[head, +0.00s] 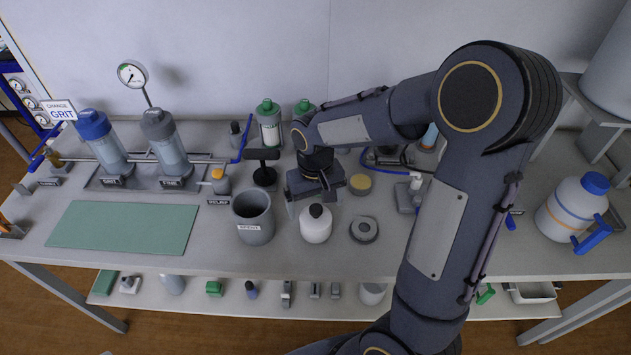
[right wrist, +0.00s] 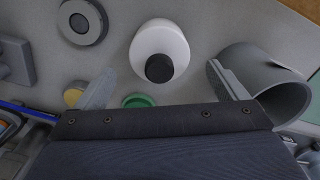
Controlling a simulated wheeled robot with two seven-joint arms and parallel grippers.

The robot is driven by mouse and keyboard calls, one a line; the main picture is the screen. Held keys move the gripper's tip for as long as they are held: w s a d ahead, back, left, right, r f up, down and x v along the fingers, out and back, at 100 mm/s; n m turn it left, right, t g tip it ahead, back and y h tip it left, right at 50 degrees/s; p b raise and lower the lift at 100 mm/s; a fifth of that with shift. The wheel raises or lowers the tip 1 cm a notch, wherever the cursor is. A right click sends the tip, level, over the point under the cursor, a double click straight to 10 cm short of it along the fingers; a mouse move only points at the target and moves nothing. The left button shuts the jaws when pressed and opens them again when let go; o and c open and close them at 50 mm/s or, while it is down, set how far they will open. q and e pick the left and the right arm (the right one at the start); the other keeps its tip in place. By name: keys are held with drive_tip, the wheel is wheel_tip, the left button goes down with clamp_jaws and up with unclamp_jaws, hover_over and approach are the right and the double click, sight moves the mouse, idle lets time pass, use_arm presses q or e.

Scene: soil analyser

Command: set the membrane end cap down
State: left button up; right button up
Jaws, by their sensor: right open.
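My right gripper (head: 313,197) reaches down over the middle of the table, behind a white bottle. In the right wrist view its two fingers (right wrist: 160,88) stand wide apart, with nothing gripped. A green round piece (right wrist: 138,101) shows between the fingers, partly hidden by the gripper body. It may be the membrane end cap, but I cannot tell for sure. In the head view that spot is hidden by the gripper. My left gripper is not in view.
The white bottle (head: 315,224) stands close in front of the gripper, between the grey spent cup (head: 254,222) and a grey disc (head: 364,229). A yellow-topped round piece (head: 360,184) is close on the right. The green mat (head: 122,228) is clear.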

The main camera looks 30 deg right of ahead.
wheel_tip(320, 180, up, 7)
drive_tip(key=shift+f, duration=0.2)
drive_tip(key=shift+s+r, duration=0.25)
drive_tip(key=shift+r, duration=0.4)
drive_tip(key=s+a+r+t+y, duration=0.1)
drive_tip(key=s+a+t+y, duration=0.1)
drive_tip(key=s, duration=0.6)
drive_tip(key=s+a+r+t+y, duration=0.1)
drive_tip(key=s+a+t, duration=0.1)
drive_tip(key=s, duration=0.6)
drive_tip(key=shift+s+t+y, duration=0.25)
drive_tip(key=shift+t+y, duration=0.15)
drive_tip(key=shift+t, duration=0.4)
